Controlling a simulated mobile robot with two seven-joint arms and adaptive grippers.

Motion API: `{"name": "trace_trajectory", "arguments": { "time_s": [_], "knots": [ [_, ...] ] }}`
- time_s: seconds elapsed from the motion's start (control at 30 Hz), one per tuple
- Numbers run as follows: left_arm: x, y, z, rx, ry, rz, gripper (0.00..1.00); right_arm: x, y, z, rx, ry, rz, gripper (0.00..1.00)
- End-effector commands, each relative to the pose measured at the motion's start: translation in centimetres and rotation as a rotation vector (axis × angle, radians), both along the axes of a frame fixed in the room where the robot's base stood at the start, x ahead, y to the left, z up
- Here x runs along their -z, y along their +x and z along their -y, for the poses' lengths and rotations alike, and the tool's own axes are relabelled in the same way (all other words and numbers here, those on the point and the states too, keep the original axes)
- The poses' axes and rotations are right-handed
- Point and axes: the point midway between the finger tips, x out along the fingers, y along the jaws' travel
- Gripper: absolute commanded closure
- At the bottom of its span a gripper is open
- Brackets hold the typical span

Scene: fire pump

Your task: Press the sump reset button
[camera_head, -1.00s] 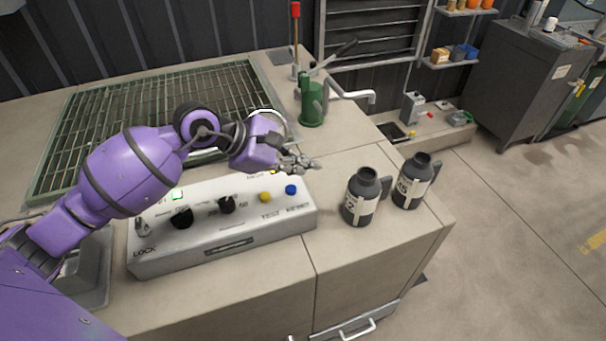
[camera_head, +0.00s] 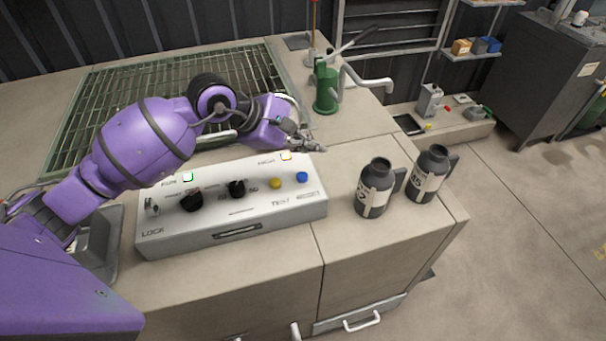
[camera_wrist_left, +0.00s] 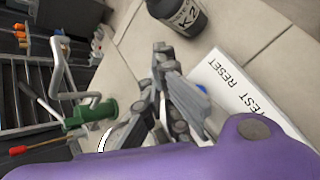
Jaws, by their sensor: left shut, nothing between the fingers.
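The white control box (camera_head: 232,222) lies on the counter with black knobs, a yellow button (camera_head: 275,183) and a blue button (camera_head: 302,177). In the left wrist view, the label RESET shows on the box (camera_wrist_left: 222,85) beside the blue button (camera_wrist_left: 201,89), which is partly hidden by the fingers. My left gripper (camera_head: 318,146) is shut and empty. It is above and behind the box's right end, apart from the blue button. It also shows in the left wrist view (camera_wrist_left: 180,85). My right gripper is not in view.
Two dark bottles, one nearer (camera_head: 374,188) and one farther (camera_head: 428,174), stand right of the box. A green hand pump (camera_head: 326,90) stands behind my left gripper. A metal grate (camera_head: 150,100) covers the back left. Counter between box and bottles is clear.

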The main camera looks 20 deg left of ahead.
Motion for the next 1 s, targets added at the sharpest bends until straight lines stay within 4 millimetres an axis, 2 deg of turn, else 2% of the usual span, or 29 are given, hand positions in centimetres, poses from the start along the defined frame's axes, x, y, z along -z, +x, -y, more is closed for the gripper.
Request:
{"name": "trace_trajectory", "arguments": {
  "time_s": [0.03,0.1,0.4,1.0],
  "knots": [
    [1.3,-0.1,0.0,-0.001,-0.001,-0.008,1.00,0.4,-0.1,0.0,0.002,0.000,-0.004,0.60],
    [2.4,-0.1,0.0,0.000,-0.002,-0.010,1.00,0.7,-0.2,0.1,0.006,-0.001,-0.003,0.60],
    [6.3,-0.1,0.0,0.001,0.000,-0.008,1.00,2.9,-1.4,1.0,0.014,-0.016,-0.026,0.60],
    [6.5,0.0,0.0,0.000,-0.001,-0.001,1.00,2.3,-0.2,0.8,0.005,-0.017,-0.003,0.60]
  ]
}}
